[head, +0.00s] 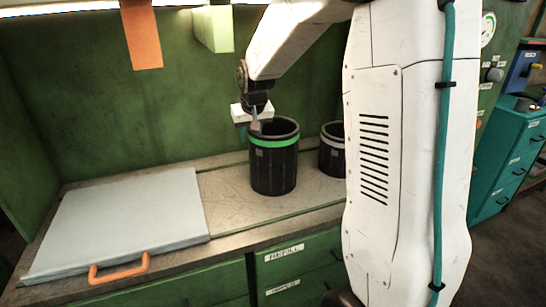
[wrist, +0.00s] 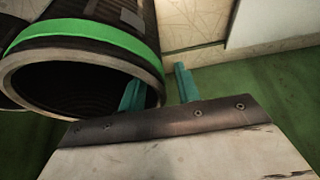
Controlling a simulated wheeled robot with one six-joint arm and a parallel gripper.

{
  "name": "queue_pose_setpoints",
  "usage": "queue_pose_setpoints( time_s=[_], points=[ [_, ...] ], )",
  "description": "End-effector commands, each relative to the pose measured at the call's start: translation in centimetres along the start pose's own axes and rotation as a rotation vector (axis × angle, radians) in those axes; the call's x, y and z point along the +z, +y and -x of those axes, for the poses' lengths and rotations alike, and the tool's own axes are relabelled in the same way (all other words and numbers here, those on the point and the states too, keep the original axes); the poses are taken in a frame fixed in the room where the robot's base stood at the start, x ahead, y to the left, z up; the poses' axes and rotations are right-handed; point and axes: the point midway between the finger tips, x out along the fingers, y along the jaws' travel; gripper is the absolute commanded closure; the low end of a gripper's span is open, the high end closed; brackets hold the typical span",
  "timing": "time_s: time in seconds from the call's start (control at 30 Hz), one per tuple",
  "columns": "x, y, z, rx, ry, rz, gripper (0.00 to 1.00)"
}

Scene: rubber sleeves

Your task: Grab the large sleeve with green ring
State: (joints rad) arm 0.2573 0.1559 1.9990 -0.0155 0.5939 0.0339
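The large black sleeve with the green ring (head: 273,143) stands upright on the worktop, its open end facing up. It also shows in the wrist view (wrist: 92,32), with its rim and dark opening at the upper left. My gripper (head: 256,124) is at the left part of its rim, at the top. In the wrist view the two teal fingers (wrist: 160,80) are apart. One finger overlaps the sleeve's opening and the other is outside the rim, with the sleeve's edge appearing between them. Contact with the wall cannot be told.
A second dark sleeve with a pale ring (head: 331,142) stands to the right, partly hidden by my arm. A grey panel with an orange handle (head: 119,270) lies on the left of the worktop. A green wall (head: 130,110) is close behind. An orange block (head: 141,35) hangs above.

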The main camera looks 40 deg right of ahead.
Motion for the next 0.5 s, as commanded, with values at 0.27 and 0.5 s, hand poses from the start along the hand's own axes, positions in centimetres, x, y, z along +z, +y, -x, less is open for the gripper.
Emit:
queue_pose_setpoints(
  time_s=[0.27,0.5],
  points=[
    [0.0,0.0,0.04,0.0,0.0,0.0,1.0],
    [0.0,0.0,0.05,0.0,0.0,0.0,1.0]
  ],
)
